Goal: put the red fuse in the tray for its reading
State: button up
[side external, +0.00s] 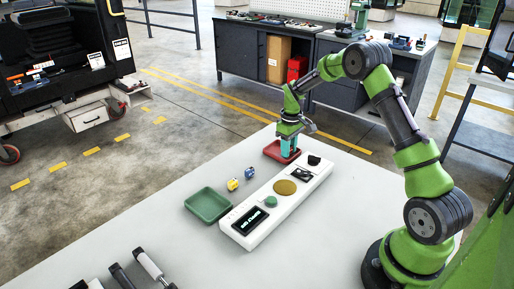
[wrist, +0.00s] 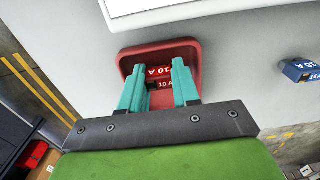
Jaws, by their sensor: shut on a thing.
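The red fuse (wrist: 158,73), marked "10 A", is between the teal fingers of my gripper (wrist: 160,88) in the wrist view. My gripper is shut on it, inside the outline of the red tray (wrist: 190,48). The tester's display (side external: 249,220) appears to read "NO FUSE". A green tray (side external: 208,206) stands left of the tester.
Dark-handled tools (side external: 128,277) lie at the table's near left. The left table top is mostly clear.

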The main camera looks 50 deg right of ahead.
jog(key=shift+f, duration=0.15)
jog(key=o, duration=1)
